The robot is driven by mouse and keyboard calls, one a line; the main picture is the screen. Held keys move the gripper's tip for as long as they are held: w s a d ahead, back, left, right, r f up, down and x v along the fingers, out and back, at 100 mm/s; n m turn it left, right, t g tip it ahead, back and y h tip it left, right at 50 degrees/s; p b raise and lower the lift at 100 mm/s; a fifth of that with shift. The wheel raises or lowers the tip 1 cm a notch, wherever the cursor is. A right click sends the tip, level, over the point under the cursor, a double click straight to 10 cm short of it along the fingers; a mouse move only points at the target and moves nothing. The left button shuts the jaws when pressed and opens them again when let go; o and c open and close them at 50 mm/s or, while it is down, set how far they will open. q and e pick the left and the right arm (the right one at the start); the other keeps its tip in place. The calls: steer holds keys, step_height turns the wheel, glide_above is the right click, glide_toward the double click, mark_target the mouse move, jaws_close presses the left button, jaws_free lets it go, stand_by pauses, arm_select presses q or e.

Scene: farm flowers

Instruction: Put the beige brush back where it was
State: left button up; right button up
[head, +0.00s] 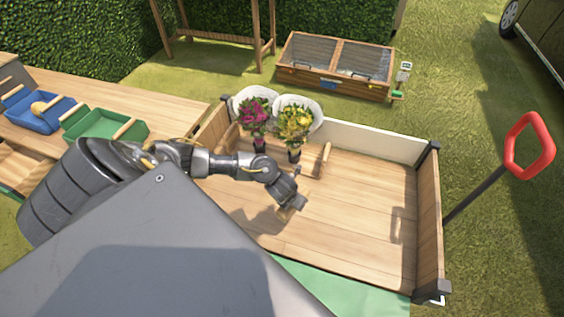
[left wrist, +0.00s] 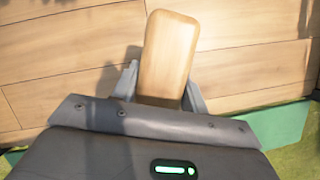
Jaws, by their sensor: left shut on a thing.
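My left gripper (head: 294,202) reaches over the wooden wagon bed from the left and points downward. In the left wrist view the gripper (left wrist: 164,85) is shut on a beige, smooth, block-like piece with rounded corners, which I take to be the beige brush (left wrist: 169,48). A small beige part of the brush (head: 284,214) shows below the fingers in the head view. The rest of it is hidden, and I cannot tell whether it touches the bed. My right gripper is not in view.
Two wrapped bouquets, pink (head: 255,115) and yellow (head: 296,122), stand at the wagon's back left, near an upright wooden handle (head: 324,158). A blue tray (head: 38,122) and green tray (head: 96,127) sit on the left bench. The wagon bed's right side (head: 360,205) is clear.

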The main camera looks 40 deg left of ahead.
arm_select(q)
steer(key=w+d+r+m+g+h, duration=0.2)
steer(key=d+r+m+h, duration=0.2)
steer(key=d+r+m, duration=0.65)
steer(key=s+r+m+g, duration=0.5)
steer(key=r+m, duration=0.3)
steer(key=m, duration=0.8)
steer(key=shift+s+a, duration=0.3)
steer(key=shift+s, duration=0.55)
